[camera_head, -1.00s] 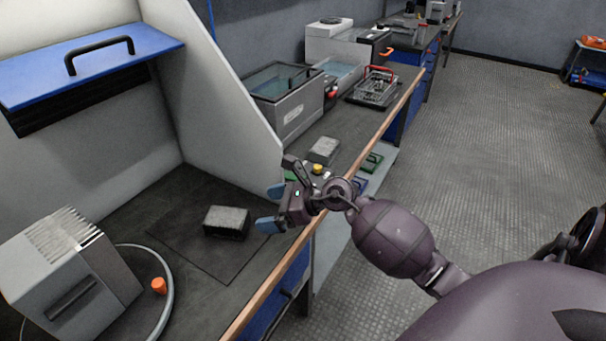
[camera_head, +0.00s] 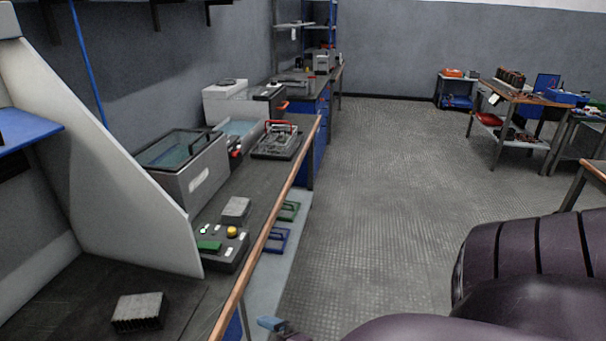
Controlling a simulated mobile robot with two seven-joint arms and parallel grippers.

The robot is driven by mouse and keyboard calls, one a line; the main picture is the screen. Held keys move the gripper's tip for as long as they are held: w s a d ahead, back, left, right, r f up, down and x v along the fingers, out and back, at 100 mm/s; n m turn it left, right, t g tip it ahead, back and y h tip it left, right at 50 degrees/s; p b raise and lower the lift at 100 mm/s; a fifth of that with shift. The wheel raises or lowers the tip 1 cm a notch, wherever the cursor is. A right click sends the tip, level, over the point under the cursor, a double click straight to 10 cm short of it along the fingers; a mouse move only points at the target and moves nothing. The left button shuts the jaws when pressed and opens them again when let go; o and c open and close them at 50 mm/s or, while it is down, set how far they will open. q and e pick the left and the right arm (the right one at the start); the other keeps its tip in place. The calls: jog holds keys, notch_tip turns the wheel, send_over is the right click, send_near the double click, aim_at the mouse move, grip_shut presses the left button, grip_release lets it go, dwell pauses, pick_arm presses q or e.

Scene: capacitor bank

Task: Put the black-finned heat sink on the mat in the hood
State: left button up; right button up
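A finned heat sink (camera_head: 139,311) with a grey top and dark fins sits on the dark surface inside the hood (camera_head: 120,165), at the bottom left. In the earlier frame it rests on a thin dark square mat; the mat's outline is hard to make out now. My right gripper (camera_head: 271,324) shows only as a blue fingertip and a bit of dark finger at the bottom edge, beyond the bench's front edge and apart from the heat sink. Its other finger is cut off. My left gripper is not in view.

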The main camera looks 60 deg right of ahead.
jog(key=s+a+f+m+g, duration=0.2)
jog(key=s+f+m+g, duration=0.3)
jog(key=s+m, duration=0.4)
jog(key=shift+s+a+f, duration=0.3)
jog(key=shift+s+f, duration=0.5)
jog(key=shift+s, duration=0.1)
